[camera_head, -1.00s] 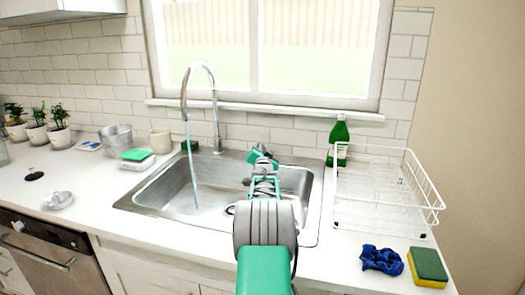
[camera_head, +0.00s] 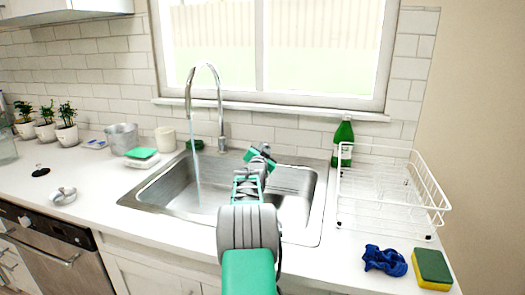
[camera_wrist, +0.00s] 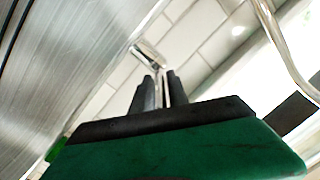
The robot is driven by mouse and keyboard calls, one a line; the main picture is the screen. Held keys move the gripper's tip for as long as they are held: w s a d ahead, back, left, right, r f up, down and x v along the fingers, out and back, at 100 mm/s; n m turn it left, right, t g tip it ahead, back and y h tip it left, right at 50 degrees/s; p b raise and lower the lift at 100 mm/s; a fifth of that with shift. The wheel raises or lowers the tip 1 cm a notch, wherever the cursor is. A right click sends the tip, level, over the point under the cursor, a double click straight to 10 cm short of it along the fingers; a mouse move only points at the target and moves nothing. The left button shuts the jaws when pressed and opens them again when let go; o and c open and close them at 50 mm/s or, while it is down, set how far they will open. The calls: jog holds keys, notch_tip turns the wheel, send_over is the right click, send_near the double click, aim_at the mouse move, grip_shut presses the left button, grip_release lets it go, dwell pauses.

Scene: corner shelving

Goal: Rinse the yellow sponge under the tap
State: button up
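The yellow sponge (camera_head: 432,268) with a dark green top lies on the counter at the far right, apart from my gripper. The chrome tap (camera_head: 221,110) stands behind the sink, with a stream of water (camera_head: 196,170) falling into the left part of the basin. My gripper (camera_head: 262,156) is over the right part of the sink, to the right of the tap. In the wrist view its two dark fingers (camera_wrist: 161,90) stand close together with a narrow gap, and no sponge is between them. A chrome piece (camera_wrist: 148,55) shows beyond the fingertips.
A crumpled blue cloth (camera_head: 385,260) lies left of the sponge. A white wire dish rack (camera_head: 425,185) and green bottle (camera_head: 343,140) stand right of the sink (camera_head: 150,200). A green sponge (camera_head: 141,153), cup (camera_head: 165,139), metal pot (camera_head: 121,138) and plants (camera_head: 66,130) are left.

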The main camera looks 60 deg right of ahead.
jog(key=shift+o, duration=1.3)
jog(key=v, duration=0.7)
jog(key=shift+s+a+b, duration=0.25)
jog(key=shift+a+b, duration=0.05)
jog(key=shift+a, duration=0.05)
